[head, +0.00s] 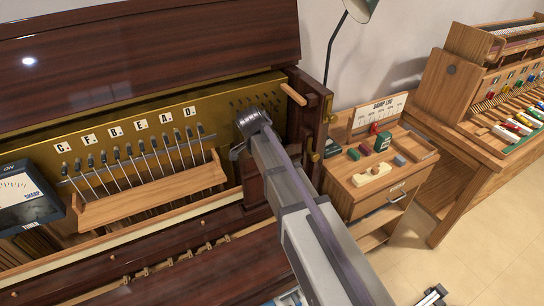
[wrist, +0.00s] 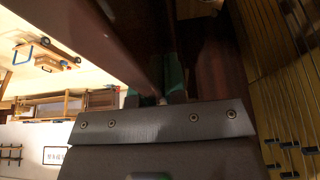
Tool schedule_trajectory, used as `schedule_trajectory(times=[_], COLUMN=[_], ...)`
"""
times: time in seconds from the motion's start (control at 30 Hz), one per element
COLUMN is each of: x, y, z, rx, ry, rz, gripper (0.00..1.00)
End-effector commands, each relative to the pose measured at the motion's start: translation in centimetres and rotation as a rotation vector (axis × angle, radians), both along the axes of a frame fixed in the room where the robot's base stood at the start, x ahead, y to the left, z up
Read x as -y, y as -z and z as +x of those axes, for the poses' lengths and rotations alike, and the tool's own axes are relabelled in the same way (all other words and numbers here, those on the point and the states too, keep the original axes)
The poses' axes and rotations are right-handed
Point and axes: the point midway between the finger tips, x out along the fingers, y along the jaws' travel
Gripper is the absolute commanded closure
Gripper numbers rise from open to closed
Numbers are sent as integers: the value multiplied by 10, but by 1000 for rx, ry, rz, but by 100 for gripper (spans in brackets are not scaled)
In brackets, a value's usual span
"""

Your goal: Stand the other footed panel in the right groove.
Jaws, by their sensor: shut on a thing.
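My gripper (wrist: 155,96) is shut on a dark red-brown board (wrist: 115,35), which I take to be the footed panel; its edge runs between the fingertips in the wrist view. Green patches show beside the fingertips. In the head view my wrist (head: 252,122) is at the right end of the open piano, in front of the brass-coloured plate. A dark wooden piece (head: 252,186) shows just below it; I cannot tell whether this is the held panel or part of the case. The feet, the right groove and any other panel cannot be made out.
A wooden ledge (head: 150,193) with several thin rods behind it is to the left. A meter (head: 22,198) stands at the far left. The piano's right side post (head: 308,115) is close to my arm. A cabinet (head: 375,185) with small objects is further right.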

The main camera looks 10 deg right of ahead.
Motion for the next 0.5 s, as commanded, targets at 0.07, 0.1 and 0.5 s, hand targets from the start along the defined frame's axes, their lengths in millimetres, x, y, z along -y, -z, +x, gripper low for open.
schedule_trajectory(times=[0.07, 0.1, 0.5], x=[0, 0, 0], y=[0, -1, 0], z=[0, 0, 0], rx=[0, 0, 0], ry=[0, 0, 0], rz=[0, 0, 0], gripper=[100, 100, 58])
